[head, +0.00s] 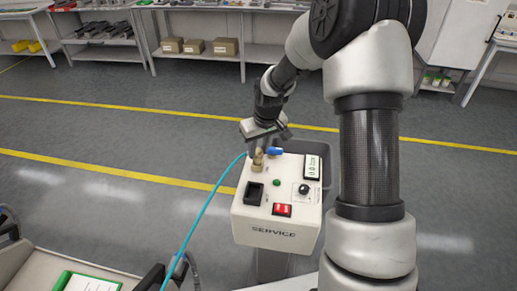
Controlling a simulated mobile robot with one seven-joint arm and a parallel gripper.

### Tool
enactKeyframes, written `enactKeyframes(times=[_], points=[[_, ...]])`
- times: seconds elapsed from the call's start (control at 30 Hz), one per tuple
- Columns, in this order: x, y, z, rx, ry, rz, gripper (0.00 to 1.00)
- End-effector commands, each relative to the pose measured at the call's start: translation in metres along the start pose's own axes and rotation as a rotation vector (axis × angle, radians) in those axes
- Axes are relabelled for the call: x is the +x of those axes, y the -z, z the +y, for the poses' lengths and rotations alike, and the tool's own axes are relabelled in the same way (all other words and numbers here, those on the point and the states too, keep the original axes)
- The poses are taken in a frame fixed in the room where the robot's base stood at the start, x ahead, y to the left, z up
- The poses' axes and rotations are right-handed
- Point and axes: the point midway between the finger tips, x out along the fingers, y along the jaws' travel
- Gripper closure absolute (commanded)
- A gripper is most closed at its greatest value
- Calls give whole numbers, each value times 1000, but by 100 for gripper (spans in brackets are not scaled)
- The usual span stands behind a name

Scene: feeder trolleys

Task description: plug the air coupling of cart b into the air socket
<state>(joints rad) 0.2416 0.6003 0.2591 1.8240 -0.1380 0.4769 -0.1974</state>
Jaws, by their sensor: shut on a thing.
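My gripper (262,143) is over the back left corner of the white service box and shut on the air coupling (258,152). The coupling is a small brass-coloured piece, partly covered by the gripper. Its teal air hose (208,204) runs down left from it towards a cart at the bottom left. The brass air socket (257,166) stands on the box top directly below the coupling. The two overlap in this view, and I cannot tell whether they touch or are joined. A blue piece (275,150) shows just right of them.
The service box (277,236) has a black socket (254,193), red switch (282,210), green button (277,183), black knob (304,189) and a display (312,166). A grey bin (327,150) is behind it. A cart (50,268) is at lower left. The floor beyond is clear.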

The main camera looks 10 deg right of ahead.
Motion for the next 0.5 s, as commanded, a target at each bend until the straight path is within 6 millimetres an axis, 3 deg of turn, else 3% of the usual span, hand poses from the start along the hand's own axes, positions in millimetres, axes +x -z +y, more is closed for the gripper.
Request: enactKeyframes(times=[0.5], points=[[8, -2, 0, 0, 0, 1, 100]])
